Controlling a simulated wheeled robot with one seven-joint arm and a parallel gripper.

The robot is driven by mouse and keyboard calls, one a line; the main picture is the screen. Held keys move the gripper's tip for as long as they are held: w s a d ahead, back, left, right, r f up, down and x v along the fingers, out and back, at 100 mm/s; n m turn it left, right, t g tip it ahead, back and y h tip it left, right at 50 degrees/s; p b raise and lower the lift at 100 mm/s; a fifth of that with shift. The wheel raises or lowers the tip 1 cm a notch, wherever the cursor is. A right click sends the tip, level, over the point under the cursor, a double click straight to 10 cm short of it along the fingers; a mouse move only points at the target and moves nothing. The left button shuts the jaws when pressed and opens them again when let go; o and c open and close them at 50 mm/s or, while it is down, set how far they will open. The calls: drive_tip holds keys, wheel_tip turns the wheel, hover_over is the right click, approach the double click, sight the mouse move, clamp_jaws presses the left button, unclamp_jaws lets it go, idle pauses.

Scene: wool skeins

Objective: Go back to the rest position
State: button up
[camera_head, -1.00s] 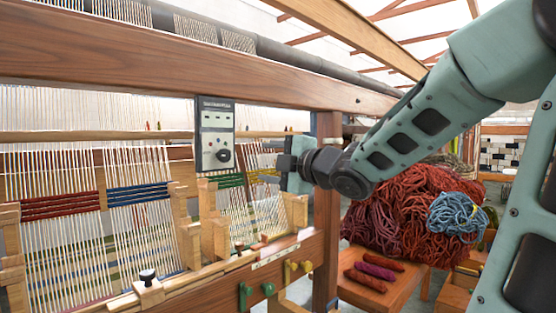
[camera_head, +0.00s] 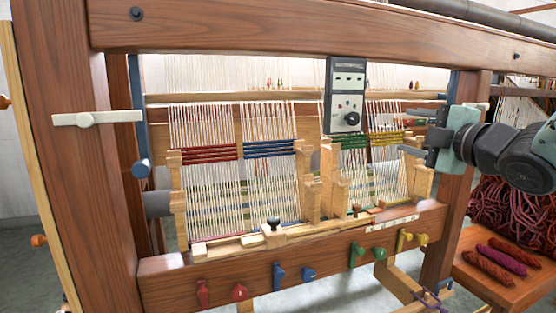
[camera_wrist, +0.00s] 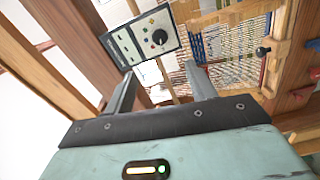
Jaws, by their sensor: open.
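My gripper (camera_head: 415,140) shows at the right of the head view, in front of the loom's right post. Its fingers point left toward the loom, apart and with nothing between them. In the wrist view my gripper (camera_wrist: 160,92) shows two separated grey fingers with an empty gap. A grey control box (camera_head: 345,95) with a black knob hangs from the loom's top beam, left of my fingers. The same control box (camera_wrist: 142,42) shows beyond the fingertips in the wrist view. No rest position is marked in view.
The wooden loom (camera_head: 290,35) fills most of the head view, with red, blue, green and yellow warp bands. Coloured pegs (camera_head: 240,291) line its lower beam. At right, a small table (camera_head: 490,280) carries several wool skeins (camera_head: 500,262), with a dark red wool heap (camera_head: 515,212) behind.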

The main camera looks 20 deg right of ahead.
drive_tip(key=w+a+f+m+g+p, duration=0.15)
drive_tip(key=a+f+m+g, duration=0.5)
drive_tip(key=a+f, duration=0.8)
drive_tip(key=s+a+f+m+g, duration=0.1)
drive_tip(key=s+a+f+g, duration=0.2)
drive_tip(key=s, duration=0.8)
drive_tip(key=s+a+f+m+g+p, duration=0.1)
drive_tip(key=s+a+f+g, duration=0.3)
drive_tip(key=s+a+g, duration=0.4)
drive_tip(key=s+a, duration=0.3)
drive_tip(key=a, duration=0.1)
drive_tip(key=shift+f, duration=0.2)
drive_tip(key=shift+m+g, duration=0.25)
